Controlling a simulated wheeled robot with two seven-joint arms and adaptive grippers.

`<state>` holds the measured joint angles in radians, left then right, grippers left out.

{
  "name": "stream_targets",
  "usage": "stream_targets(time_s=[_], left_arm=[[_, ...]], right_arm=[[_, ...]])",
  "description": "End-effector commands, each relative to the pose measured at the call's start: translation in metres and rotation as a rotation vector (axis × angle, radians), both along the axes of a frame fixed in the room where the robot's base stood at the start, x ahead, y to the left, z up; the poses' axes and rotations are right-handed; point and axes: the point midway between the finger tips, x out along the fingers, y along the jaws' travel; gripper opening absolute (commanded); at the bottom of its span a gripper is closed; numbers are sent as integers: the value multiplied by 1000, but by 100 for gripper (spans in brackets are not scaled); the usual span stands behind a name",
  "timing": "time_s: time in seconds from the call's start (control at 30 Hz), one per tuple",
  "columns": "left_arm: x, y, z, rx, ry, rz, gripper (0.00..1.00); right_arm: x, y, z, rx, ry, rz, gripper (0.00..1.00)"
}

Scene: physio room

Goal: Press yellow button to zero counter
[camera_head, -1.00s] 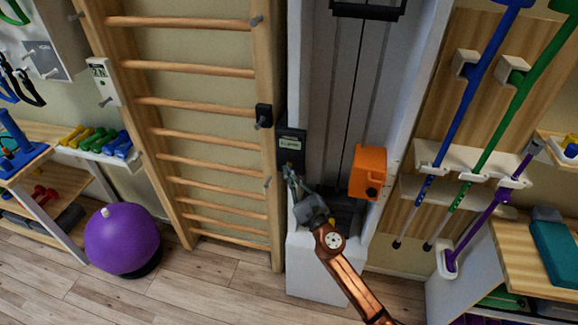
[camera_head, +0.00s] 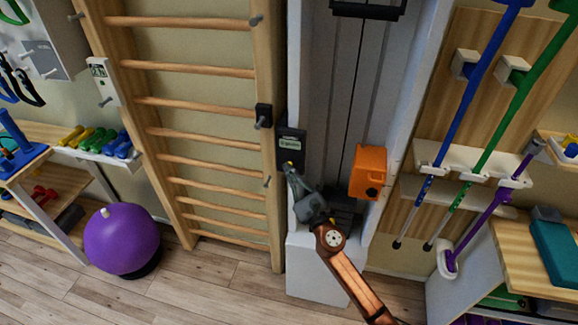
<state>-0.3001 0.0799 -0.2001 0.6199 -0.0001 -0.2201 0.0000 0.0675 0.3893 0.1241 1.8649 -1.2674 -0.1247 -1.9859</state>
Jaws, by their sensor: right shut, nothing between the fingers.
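The counter (camera_head: 291,142) is a dark box with a small pale display, fixed to the left post of the white cable machine. The yellow button (camera_head: 290,164) shows as a small yellow spot low on the counter's face. My right gripper (camera_head: 289,168) is shut and empty, its fingertips at the lower part of the counter, right by the yellow button. I cannot tell whether the tips touch it. My left gripper is not in view.
An orange box (camera_head: 368,172) is on the machine to the right of my gripper. Wooden wall bars (camera_head: 205,156) stand to the left. A purple ball (camera_head: 122,240) rests on the floor. Canes and crutches hang at the right.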

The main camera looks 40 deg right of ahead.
Motion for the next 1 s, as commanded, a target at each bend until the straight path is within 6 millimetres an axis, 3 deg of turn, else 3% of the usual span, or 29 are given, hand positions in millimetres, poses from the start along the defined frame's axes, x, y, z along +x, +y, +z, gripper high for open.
stream_targets(time_s=[0.47, 1.0], left_arm=[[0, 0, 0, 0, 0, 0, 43], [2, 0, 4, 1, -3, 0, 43]], right_arm=[[1, -2, 0, 0, 0, -1, 0], [-11, 12, 0, 0, 0, 0, 0]])
